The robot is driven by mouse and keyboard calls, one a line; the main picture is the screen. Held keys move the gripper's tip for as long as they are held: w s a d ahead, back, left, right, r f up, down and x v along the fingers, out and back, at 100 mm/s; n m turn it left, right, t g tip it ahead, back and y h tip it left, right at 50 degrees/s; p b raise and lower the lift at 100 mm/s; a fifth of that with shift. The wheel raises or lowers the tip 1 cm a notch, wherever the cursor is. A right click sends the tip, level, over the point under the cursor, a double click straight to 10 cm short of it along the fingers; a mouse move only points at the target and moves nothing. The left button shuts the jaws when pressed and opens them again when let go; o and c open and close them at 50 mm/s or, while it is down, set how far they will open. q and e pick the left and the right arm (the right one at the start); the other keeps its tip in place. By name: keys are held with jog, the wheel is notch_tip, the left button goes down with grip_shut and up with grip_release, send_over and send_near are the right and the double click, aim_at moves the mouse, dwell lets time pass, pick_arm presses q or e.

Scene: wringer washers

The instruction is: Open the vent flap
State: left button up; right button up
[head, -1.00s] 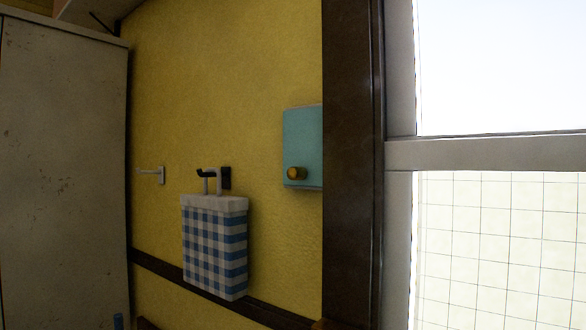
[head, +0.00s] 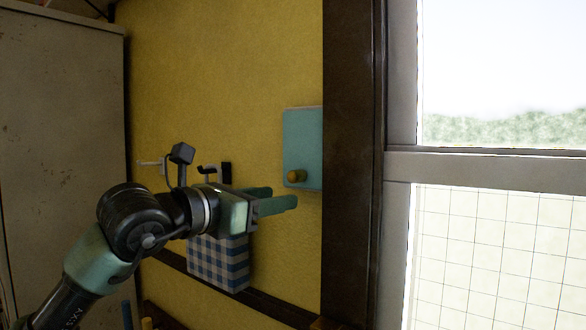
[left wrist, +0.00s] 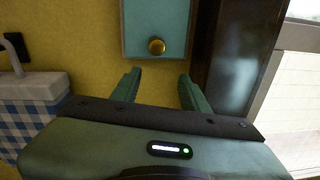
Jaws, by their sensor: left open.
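The vent flap (head: 302,145) is a teal panel on the yellow wall, beside the dark window frame. It has a round brass knob (head: 297,176) near its lower edge and looks shut. In the left wrist view the flap (left wrist: 157,22) is at the top, with its knob (left wrist: 156,46) just beyond the fingers. My left gripper (head: 284,199) is open and empty, with its fingers a little below and left of the knob in the head view. In the left wrist view the fingers (left wrist: 158,88) stand apart, with the knob roughly in line with the gap between them. My right gripper is not in view.
A grey cabinet (head: 60,120) stands at the left. The dark window frame (head: 350,150) and bright window are close on the right.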

aim_at(291, 178)
pick_arm(q)
jog(key=shift+t+y, duration=0.4)
jog(key=shift+t, duration=0.2)
jog(key=w+d+r+p, duration=0.2)
jog(key=w, duration=0.1)
jog(key=w+d+r+p, duration=0.1)
jog(key=shift+w+r+p, duration=0.15)
jog(key=shift+p, duration=0.15)
jog(key=shift+w+d+f+m, duration=0.2)
jog(key=shift+w+d+m, duration=0.15)
jog(key=shift+w, duration=0.25)
grip_shut()
dwell(0.4)
